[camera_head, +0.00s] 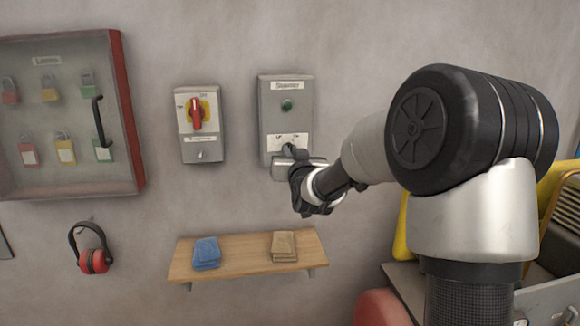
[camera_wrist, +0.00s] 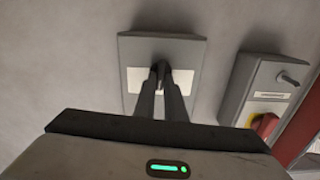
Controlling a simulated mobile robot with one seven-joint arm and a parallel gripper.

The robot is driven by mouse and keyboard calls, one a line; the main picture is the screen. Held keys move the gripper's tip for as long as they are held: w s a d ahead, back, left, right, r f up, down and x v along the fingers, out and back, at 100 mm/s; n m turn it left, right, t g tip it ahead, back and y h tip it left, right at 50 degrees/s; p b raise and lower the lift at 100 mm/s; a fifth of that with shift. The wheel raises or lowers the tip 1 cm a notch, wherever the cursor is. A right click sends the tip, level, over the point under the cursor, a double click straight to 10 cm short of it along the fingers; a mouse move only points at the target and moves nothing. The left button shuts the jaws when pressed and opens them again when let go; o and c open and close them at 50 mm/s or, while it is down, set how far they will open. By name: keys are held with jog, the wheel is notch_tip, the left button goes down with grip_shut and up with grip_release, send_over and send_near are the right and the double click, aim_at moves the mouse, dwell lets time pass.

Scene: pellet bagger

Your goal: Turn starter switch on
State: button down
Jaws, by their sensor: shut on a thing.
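The starter box (camera_head: 264,121) is a grey wall box with a label at its top, a green round lamp or button (camera_head: 287,104) and a white plate (camera_head: 279,143) low on its front. In the wrist view the box (camera_wrist: 190,47) shows with its white plate (camera_wrist: 133,80) behind my fingers. My gripper (camera_wrist: 161,78) is shut on a small dark switch lever (camera_wrist: 161,64) at the middle of that plate. In the head view my gripper (camera_head: 284,150) is at the box's lower part and hides the switch. Which way the lever points is hard to tell.
Left of the starter is a grey isolator box (camera_head: 187,148) with a red rotary handle (camera_head: 196,113) on yellow. A lock cabinet (camera_head: 65,187) with several padlocks hangs further left, above red earmuffs (camera_head: 94,260). A wooden shelf (camera_head: 246,257) with folded cloths is below.

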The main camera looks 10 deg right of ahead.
jog(key=m+b, duration=0.4)
jog(key=shift+d+f+m, duration=0.1)
jog(key=shift+f+m, duration=0.05)
jog(key=shift+m, duration=0.25)
jog(key=shift+b, duration=0.35)
jog(key=c, duration=1.8)
grip_release()
